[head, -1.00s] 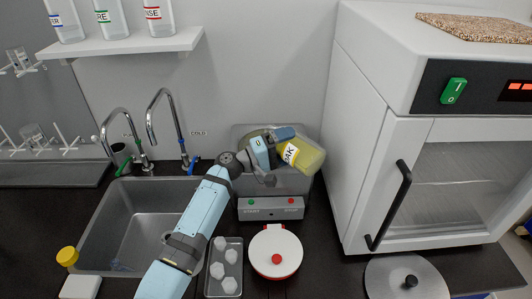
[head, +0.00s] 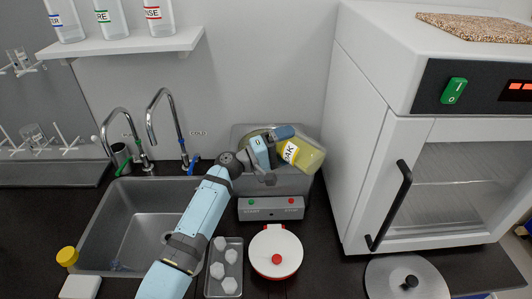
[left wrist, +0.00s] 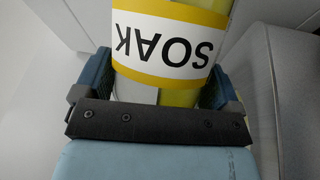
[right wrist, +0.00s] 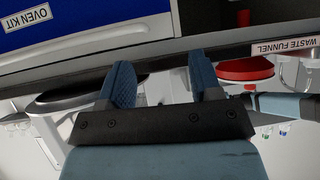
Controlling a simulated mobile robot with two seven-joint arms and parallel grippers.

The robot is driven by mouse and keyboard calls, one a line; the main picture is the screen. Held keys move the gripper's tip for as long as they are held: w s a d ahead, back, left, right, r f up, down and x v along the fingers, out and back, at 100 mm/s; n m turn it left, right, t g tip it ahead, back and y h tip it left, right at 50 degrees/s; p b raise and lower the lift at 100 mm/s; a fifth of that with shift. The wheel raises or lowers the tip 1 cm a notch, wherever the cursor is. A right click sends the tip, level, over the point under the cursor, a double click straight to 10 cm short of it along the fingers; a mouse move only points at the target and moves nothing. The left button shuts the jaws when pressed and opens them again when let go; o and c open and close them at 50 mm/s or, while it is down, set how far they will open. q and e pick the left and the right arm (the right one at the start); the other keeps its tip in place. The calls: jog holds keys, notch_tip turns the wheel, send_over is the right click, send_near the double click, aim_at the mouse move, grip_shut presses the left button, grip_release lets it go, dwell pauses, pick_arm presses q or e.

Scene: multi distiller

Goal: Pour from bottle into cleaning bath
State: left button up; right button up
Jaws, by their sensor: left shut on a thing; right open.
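The bottle (head: 307,157) holds yellow liquid and carries a white label reading SOAK. My left gripper (head: 272,147) is shut on it and holds it tilted above the cleaning bath. The label fills much of the left wrist view (left wrist: 170,45), between the two fingers. The cleaning bath (head: 272,208) is a grey metal box with a green and a red button on its front. Its opening is partly hidden behind my gripper and the bottle, so I cannot see whether liquid flows. My right gripper (right wrist: 160,85) is open and empty, away from the bath.
A sink (head: 140,225) with two taps lies left of the bath. A tray with white pieces (head: 223,268) and a round white-and-red lidded pot (head: 276,252) stand in front. A white oven (head: 420,150) stands close on the right. A shelf (head: 125,45) holds labelled bottles above.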

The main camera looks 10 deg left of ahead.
pick_arm(q)
jog(key=shift+w+a, duration=0.2)
jog(key=shift+a, duration=0.05)
jog(key=shift+s+d+r, duration=0.15)
jog(key=shift+d, duration=0.15)
